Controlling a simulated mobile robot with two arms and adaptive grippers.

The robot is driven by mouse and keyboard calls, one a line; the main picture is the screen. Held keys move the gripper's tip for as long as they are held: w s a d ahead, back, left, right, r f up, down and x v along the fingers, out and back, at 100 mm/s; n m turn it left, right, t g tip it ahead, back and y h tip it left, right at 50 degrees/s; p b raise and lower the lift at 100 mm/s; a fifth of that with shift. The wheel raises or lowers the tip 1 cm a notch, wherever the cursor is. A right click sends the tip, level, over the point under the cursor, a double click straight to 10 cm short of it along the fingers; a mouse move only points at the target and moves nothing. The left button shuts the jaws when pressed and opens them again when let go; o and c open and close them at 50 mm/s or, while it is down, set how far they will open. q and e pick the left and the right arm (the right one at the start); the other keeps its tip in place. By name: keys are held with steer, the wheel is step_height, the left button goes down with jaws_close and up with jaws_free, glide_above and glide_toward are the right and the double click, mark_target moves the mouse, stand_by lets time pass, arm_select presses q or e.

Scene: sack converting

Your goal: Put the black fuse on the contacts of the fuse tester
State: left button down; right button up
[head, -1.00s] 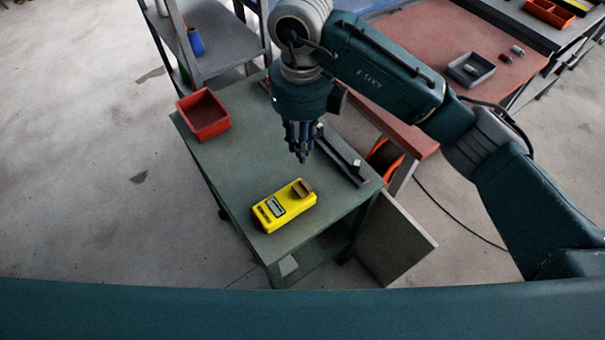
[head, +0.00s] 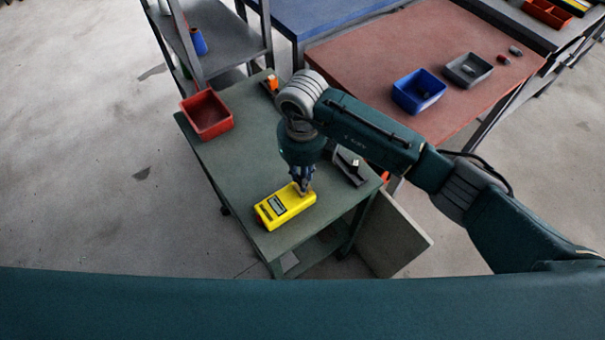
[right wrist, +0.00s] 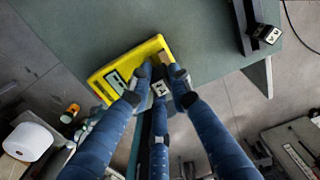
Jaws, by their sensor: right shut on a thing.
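The yellow fuse tester (head: 279,209) lies on the green table, with a small display on its face. It also shows in the right wrist view (right wrist: 122,75). Its brownish contact end (right wrist: 164,57) is partly hidden by my fingers. My right gripper (head: 304,187) points down at that end and is shut on a small dark piece with a pale marked face (right wrist: 159,88), which I take for the black fuse. The fuse is hidden by the fingers in the head view. I cannot tell whether it touches the contacts. My left gripper is not in view.
A dark rail (head: 347,171) with a pale-faced block stands right of the tester. A red bin (head: 207,115) sits at the table's left corner. A blue bin (head: 419,91) and grey tray (head: 469,69) stand on the reddish table behind. The green table's left middle is clear.

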steer(key=shift+f, duration=0.1)
steer(key=shift+f+b, duration=0.5)
steer(key=shift+b, duration=0.15)
steer(key=o, duration=0.9)
steer(key=shift+c, duration=0.2)
steer(key=shift+r, duration=0.1)
